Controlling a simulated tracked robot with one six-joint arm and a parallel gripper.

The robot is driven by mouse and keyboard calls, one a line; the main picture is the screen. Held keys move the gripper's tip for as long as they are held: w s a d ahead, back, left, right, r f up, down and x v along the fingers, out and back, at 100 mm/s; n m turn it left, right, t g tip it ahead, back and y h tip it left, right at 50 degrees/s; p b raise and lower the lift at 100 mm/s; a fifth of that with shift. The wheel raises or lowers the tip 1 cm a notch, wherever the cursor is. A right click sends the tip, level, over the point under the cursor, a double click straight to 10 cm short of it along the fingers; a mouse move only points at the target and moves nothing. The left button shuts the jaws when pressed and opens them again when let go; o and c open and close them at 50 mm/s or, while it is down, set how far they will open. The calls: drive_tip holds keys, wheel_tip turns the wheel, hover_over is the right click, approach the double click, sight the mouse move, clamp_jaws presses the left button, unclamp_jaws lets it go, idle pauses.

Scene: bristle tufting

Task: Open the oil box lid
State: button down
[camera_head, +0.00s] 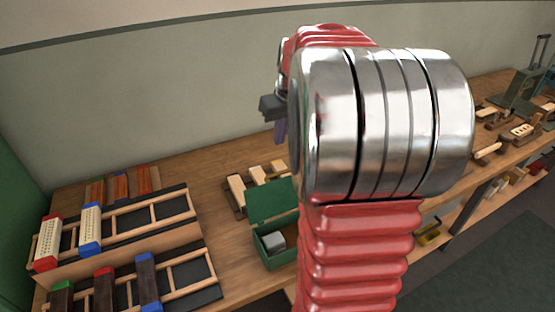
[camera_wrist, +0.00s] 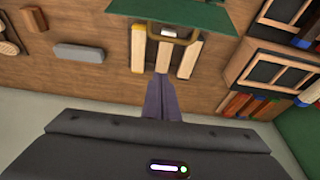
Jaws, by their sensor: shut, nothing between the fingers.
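The green oil box (camera_head: 268,254) stands on the workbench, left of my arm in the head view. Its lid (camera_head: 272,200) is raised, standing up at the back of the box, and a grey block (camera_head: 275,242) shows inside. In the wrist view the green lid (camera_wrist: 190,12) is at the top edge, with a brass-coloured handle or latch by it. My gripper (camera_head: 280,132) is above the bench, apart from the lid; in the wrist view its fingers (camera_wrist: 160,82) are together and empty. My arm hides the right part of the box.
Pale wooden blocks (camera_head: 237,190) lie behind the box. Black racks with wooden rails (camera_head: 150,213) and coloured-end blocks stand at the left. More tools (camera_head: 520,130) lie at the far right. A grey bar (camera_wrist: 92,53) lies on the bench in the wrist view.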

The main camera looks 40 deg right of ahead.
drive_tip(key=shift+w, duration=0.2)
drive_tip(key=shift+f, duration=0.1)
wheel_tip(320, 180, down, 9)
drive_tip(key=s, duration=0.1)
drive_tip(key=shift+s+a, duration=0.15)
idle(1.0)
drive_tip(key=shift+f, duration=0.1)
